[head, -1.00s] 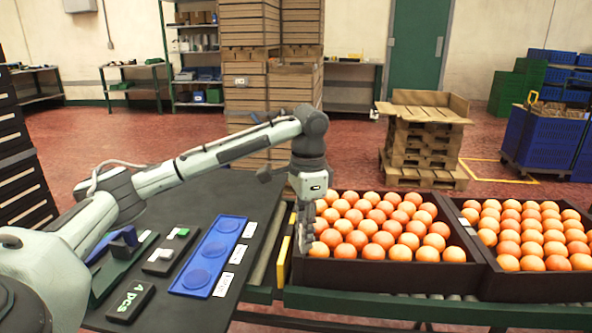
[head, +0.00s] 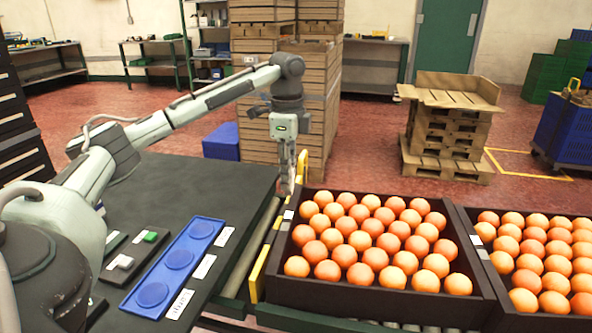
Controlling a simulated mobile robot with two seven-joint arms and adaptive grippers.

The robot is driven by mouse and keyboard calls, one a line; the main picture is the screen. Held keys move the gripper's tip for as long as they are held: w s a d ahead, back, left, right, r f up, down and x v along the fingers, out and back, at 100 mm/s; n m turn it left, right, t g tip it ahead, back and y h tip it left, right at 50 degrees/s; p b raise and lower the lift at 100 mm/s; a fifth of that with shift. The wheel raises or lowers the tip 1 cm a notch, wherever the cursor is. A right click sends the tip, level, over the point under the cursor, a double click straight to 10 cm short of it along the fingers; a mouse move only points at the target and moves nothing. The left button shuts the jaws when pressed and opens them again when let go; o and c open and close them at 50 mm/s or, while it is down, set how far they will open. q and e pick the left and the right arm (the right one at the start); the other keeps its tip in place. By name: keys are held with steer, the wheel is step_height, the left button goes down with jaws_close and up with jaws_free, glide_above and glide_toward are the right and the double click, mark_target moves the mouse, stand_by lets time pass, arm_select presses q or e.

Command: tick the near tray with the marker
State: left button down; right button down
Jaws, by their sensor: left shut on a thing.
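The near tray (head: 372,297) is a dark box full of oranges, with a white tag (head: 288,214) at its left back corner. My left gripper (head: 287,186) points down just behind and left of that corner. It is shut on a slim thing, taken as the marker; the fingers hide most of it and its tip is hard to make out. I cannot tell whether it touches anything. No tick mark can be made out on the near tray. My right gripper is not in view.
A second dark tray (head: 471,227) of oranges stands to the right, also tagged. On the black table (head: 217,177) lie a blue plate (head: 166,276) with round recesses and a black holder (head: 113,273) with white and green blocks. A yellow rail (head: 259,262) runs between table and near tray.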

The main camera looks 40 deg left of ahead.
mark_target(287, 194)
arm_select(q)
steer(key=shift+s+f, duration=0.2)
steer(key=shift+f, duration=2.6)
steer(key=shift+f, duration=0.6)
steer(key=shift+w+a+r, duration=0.1)
steer(key=shift+w+a, duration=0.35)
steer(key=shift+w, duration=0.25)
steer(key=shift+s+d, duration=0.35)
steer(key=shift+s, duration=0.15)
stand_by(0.7)
steer(key=shift+r, duration=0.15)
steer(key=shift+r, duration=3.4)
